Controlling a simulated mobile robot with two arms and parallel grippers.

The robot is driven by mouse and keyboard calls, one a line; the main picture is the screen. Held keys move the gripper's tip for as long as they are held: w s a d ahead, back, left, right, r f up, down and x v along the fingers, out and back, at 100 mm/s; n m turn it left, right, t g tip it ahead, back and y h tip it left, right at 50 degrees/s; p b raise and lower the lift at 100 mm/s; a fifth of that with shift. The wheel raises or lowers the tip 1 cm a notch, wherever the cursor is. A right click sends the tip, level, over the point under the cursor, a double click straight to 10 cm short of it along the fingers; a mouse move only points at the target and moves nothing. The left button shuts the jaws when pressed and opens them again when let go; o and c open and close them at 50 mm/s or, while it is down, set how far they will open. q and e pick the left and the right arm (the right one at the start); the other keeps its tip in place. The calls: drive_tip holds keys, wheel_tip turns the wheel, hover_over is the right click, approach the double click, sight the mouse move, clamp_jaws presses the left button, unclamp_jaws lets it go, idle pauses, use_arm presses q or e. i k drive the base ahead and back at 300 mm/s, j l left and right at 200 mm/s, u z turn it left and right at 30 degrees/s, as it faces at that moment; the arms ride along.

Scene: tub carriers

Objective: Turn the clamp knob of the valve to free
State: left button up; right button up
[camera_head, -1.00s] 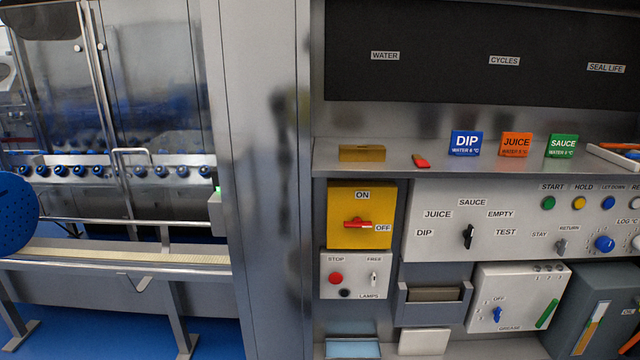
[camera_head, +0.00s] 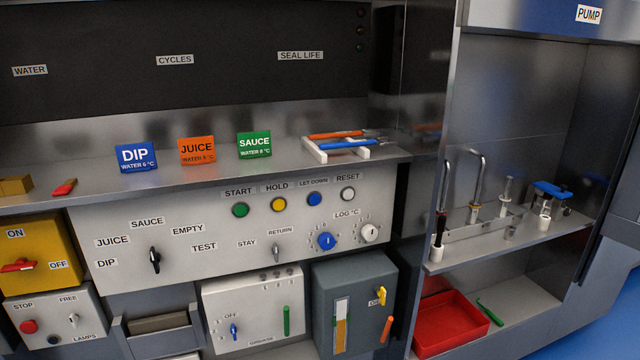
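No part is labelled as a valve, and I cannot tell for certain which part is its clamp knob. In the bay under the PUMP sign, a small metal device with a blue top (camera_head: 551,188) stands at the right end of a steel shelf (camera_head: 500,243); its details are too small to tell. A small switch (camera_head: 73,320) under the label FREE sits on the white STOP box at the lower left. Neither of my grippers is in view.
The control panel (camera_head: 200,275) with knobs and buttons fills the middle. A white rack (camera_head: 335,150) sits on its ledge. Blue floor shows at right.

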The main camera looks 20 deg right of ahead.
sight(567, 212)
drive_tip(key=l+u, duration=0.1)
drive_tip(key=l, duration=1)
drive_tip(key=l+u, duration=0.2)
drive_tip(key=u, duration=3.45)
drive_tip(key=j+u, duration=0.15)
drive_tip(key=u, duration=2.15)
drive_tip(key=j+u, duration=0.1)
drive_tip(key=u, duration=2.2)
drive_tip(key=i+l+u, duration=0.1)
drive_tip(key=u, duration=2.2)
